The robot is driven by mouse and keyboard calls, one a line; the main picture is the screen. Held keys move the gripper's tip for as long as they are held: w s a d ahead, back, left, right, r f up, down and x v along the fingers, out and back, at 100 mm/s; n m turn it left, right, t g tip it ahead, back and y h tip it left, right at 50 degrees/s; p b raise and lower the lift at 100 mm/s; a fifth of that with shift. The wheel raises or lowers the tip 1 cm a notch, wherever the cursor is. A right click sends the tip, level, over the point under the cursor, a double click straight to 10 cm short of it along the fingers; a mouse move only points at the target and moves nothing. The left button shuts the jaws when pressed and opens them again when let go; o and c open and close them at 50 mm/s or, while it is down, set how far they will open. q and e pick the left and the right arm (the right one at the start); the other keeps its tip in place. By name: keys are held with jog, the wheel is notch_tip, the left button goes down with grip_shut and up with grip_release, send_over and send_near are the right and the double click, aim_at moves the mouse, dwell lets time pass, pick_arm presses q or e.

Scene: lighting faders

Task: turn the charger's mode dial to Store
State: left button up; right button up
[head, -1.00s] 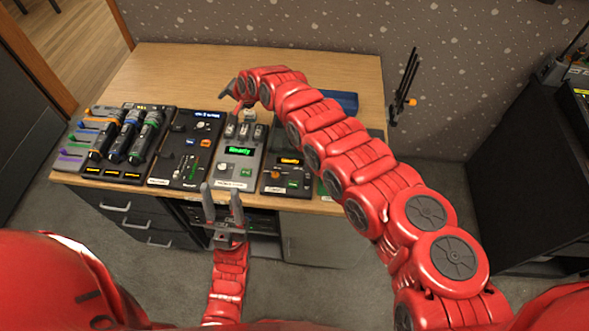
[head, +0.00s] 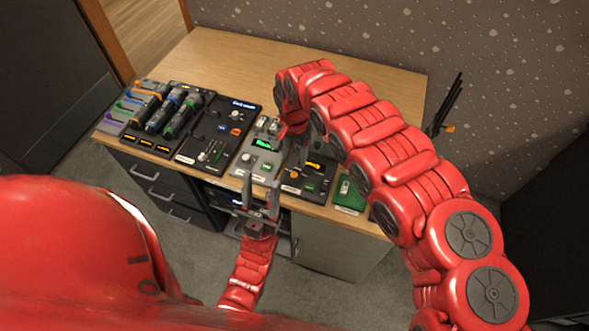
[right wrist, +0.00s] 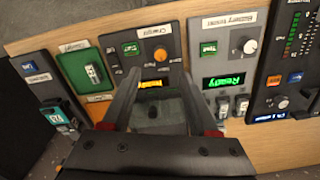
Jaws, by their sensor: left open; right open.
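The charger (head: 292,187) is a dark panel on the desk, with an amber display, a green button and an orange dial (head: 294,174). In the right wrist view the charger (right wrist: 174,42) lies ahead, with its label, orange dial (right wrist: 160,55) and lit display (right wrist: 152,84). My right gripper (right wrist: 159,73) is open, its fingers spanning the charger with nothing visible gripped. The dial shows between the fingertips, but I cannot tell whether they touch anything. The dial's setting is too small to read. My left gripper (head: 261,190) is open and empty at the desk's front edge.
A grey tester (head: 243,178) with a green "Ready" display stands beside the charger. Black panels and a rack of coloured faders (head: 130,125) fill the left. The desk's back (head: 240,60) is clear.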

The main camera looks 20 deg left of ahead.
aim_at(294, 175)
notch_tip(294, 175, down, 9)
jog(key=shift+f+b, duration=0.2)
jog(key=shift+b, duration=0.3)
jog(key=shift+c, duration=0.2)
grip_shut()
